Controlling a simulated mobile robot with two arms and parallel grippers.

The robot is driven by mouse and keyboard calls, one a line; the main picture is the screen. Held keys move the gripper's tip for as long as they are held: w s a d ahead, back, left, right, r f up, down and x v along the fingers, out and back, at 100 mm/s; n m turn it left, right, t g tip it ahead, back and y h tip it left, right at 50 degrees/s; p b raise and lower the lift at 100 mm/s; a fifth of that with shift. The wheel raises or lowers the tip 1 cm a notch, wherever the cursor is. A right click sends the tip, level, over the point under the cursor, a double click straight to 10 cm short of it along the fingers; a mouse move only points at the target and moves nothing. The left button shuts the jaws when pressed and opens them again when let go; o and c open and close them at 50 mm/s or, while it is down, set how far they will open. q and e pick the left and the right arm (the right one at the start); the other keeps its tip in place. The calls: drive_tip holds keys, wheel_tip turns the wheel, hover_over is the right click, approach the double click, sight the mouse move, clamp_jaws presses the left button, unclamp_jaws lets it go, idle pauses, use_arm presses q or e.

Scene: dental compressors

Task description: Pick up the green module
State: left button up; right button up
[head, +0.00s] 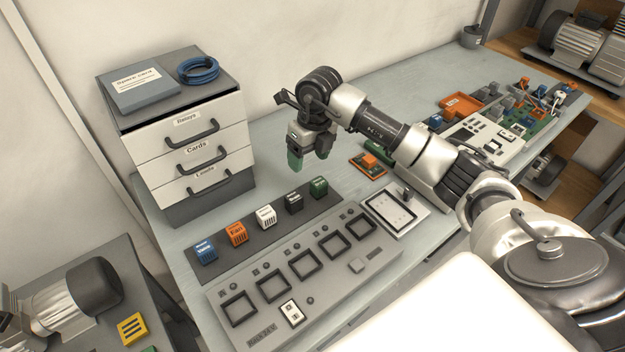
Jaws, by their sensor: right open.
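The green module (318,187) is a small dark green block. It stands at the right end of a dark strip (222,268) on the bench, last in a row of several modules. My right gripper (309,158) points down above and just behind the green module, apart from it. Its two fingers are spread, with green-tinted tips and nothing seen between them. My left gripper does not show.
Black (294,202), white (265,216), orange (237,233) and blue (205,250) modules share the strip. A grey rack panel (340,275) with empty square frames lies in front. A drawer cabinet (185,135) stands left. A small orange board (368,166) lies right.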

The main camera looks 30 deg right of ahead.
drive_tip(key=shift+d+r+h, duration=0.2)
drive_tip(key=shift+d+h, duration=0.05)
drive_tip(key=shift+d, duration=0.3)
drive_tip(key=shift+d+r+h, duration=0.15)
drive_tip(key=shift+d+h, duration=0.1)
drive_tip(key=shift+d, duration=0.25)
drive_tip(key=shift+d+m, duration=0.3)
drive_tip(key=shift+d, duration=0.05)
hover_over(319, 181)
drive_tip(key=f, duration=0.3)
drive_tip(key=f+p, duration=0.1)
drive_tip(key=shift+w+d+f, duration=0.2)
drive_tip(key=shift+d+f, duration=0.05)
drive_tip(key=shift+f, duration=0.1)
drive_tip(key=f, duration=0.1)
drive_tip(key=f+p, duration=0.1)
drive_tip(key=f, duration=0.2)
drive_tip(key=shift+s+a+f+p, duration=0.25)
drive_tip(key=shift+s+f+p, duration=0.05)
drive_tip(key=shift+f+p, duration=0.05)
drive_tip(key=shift+f, duration=0.45)
drive_tip(key=c, duration=1)
drive_tip(key=shift+r, duration=0.15)
